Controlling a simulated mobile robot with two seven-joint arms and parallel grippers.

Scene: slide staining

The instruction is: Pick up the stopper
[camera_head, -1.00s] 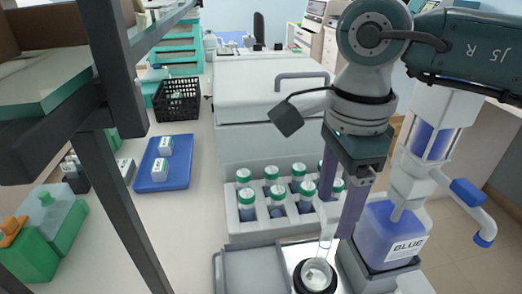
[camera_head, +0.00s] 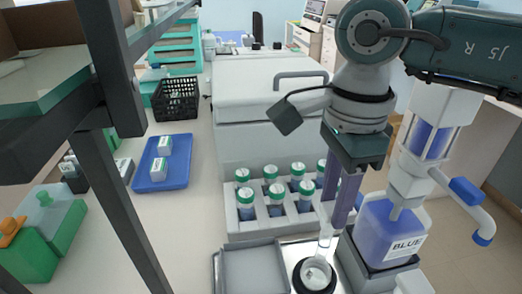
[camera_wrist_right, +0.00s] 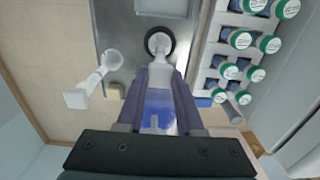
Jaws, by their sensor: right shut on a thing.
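My right gripper (camera_head: 334,228) comes down from above near the front of the bench. Its two purple fingers are close together and shut on the stopper (camera_head: 325,243), a clear, slim glass piece. Below the stopper is a round whitish vessel (camera_head: 317,272) in a black ring on a metal plate. I cannot tell whether the stopper is apart from the vessel. The black ring (camera_wrist_right: 158,42) also shows in the right wrist view, just beyond the fingertips. My left gripper is not in view.
A rack (camera_head: 232,221) of several green-capped bottles stands behind the gripper. The BLUE bottle (camera_head: 378,232), with a dispenser, stands close on the right. A grey tray (camera_head: 253,270) lies left of the vessel. A blue tray (camera_head: 145,184) sits further left. Dark shelf posts stand at left.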

